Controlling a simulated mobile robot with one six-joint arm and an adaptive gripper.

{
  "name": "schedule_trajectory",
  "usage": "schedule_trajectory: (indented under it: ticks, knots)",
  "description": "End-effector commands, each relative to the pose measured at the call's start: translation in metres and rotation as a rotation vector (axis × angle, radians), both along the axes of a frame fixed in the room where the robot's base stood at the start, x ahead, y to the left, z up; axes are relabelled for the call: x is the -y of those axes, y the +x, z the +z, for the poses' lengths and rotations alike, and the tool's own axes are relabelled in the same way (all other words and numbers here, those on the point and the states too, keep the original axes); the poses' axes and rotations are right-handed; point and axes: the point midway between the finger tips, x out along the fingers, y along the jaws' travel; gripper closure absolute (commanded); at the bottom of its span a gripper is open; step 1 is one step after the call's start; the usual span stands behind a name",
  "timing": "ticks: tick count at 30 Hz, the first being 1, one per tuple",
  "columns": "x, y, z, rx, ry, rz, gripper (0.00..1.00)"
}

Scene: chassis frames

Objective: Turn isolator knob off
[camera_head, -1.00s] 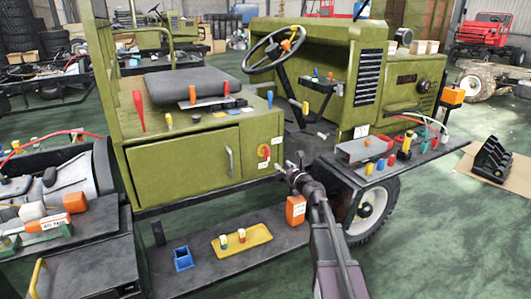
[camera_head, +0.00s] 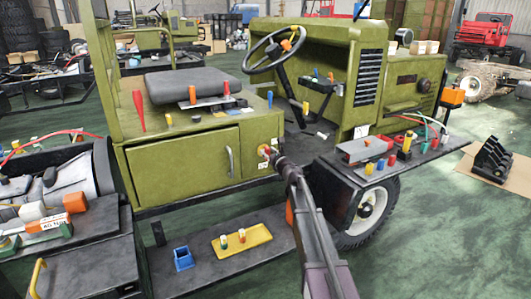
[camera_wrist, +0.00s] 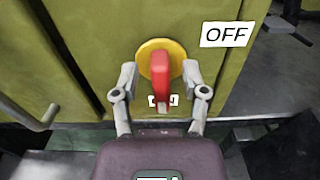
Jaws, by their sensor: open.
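The isolator knob (camera_wrist: 161,72) is a red handle on a round yellow plate (camera_wrist: 146,52), mounted on the green chassis panel. Its handle points downward in the wrist view. A white label reading OFF (camera_wrist: 226,34) is to the upper right of the plate. A smaller white label below the knob is partly hidden by the handle. My gripper (camera_wrist: 161,78) is open, with one finger on each side of the red handle. Gaps show between the fingers and the handle.
A cabinet door with a handle (camera_head: 230,161) is left of the knob. A shelf with tools (camera_head: 362,180) juts out on the right, above a wheel.

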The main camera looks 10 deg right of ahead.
Motion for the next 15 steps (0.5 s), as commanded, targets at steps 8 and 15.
schedule_trajectory:
  ticks: [8, 15]
  knots:
    - [-0.0024, 0.0064, 0.0, 0.0, 0.0, 0.0, 0.43]
    - [-0.0023, 0.0061, 0.0, 0.0, 0.0, 0.0, 0.61]
